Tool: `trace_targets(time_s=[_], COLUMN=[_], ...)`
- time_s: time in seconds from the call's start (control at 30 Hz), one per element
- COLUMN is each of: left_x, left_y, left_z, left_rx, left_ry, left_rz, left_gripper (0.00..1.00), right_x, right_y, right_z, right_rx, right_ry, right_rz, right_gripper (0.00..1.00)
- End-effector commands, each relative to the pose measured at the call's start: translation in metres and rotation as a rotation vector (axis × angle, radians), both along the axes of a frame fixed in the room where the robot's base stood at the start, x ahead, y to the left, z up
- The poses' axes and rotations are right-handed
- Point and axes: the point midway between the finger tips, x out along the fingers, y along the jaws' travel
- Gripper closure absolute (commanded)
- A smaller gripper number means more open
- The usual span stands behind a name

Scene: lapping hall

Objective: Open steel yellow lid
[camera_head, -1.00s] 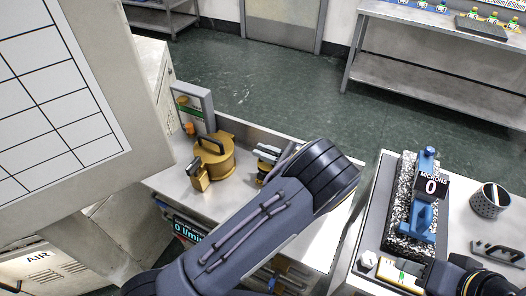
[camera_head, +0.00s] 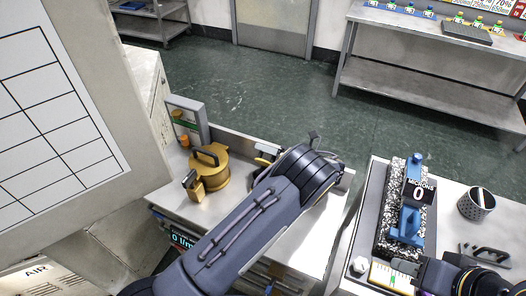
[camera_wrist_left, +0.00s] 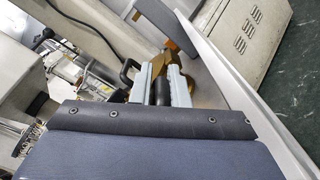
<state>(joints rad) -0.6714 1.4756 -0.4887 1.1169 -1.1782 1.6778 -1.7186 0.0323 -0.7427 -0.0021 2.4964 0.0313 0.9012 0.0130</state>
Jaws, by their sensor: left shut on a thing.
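A round steel yellow lid (camera_head: 209,170) with a dark arched handle (camera_head: 205,154) on top sits level on the left bench. A yellow block with a dark grip (camera_head: 192,181) stands on its near left side. My left arm crosses the bench from below and hides most of my left gripper (camera_head: 264,156), just right of the lid. In the left wrist view, its pale fingers (camera_wrist_left: 160,84) are shut on a dark bar (camera_wrist_left: 161,92), with yellow metal (camera_wrist_left: 174,62) just beyond. My right gripper (camera_head: 430,274) is at the lower right; its fingertips are unclear.
A grey upright frame (camera_head: 190,118) stands behind the lid. On the right bench are a blue gauge (camera_head: 411,222) on a speckled block, a perforated cup (camera_head: 477,205) and a dark handled part (camera_head: 484,254). Open floor lies behind both benches.

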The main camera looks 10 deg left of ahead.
Motion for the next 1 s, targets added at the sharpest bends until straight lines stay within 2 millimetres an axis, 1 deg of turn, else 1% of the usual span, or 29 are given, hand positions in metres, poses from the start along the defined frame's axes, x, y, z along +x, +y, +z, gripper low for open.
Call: trace_targets(time_s=[0.2, 0.5, 0.7, 1.0], left_x=[0.011, 0.021, 0.024, 0.026], left_y=[-0.003, -0.005, -0.006, -0.006], left_z=[-0.008, -0.016, -0.020, -0.022], left_rx=[0.035, 0.077, 0.095, 0.105], left_ry=[0.196, 0.418, 0.510, 0.565], left_rz=[-0.004, -0.005, -0.003, -0.002], left_gripper=[1.00, 1.00, 1.00, 1.00], right_x=[0.000, 0.000, 0.000, 0.000], right_y=[0.000, 0.000, 0.000, 0.000], right_z=[-0.005, -0.011, -0.014, -0.016], right_rx=[0.000, 0.000, 0.000, 0.000], right_ry=[0.000, 0.000, 0.000, 0.000], right_rz=[0.000, 0.000, 0.000, 0.000], right_gripper=[0.64, 0.64, 0.64, 0.64])
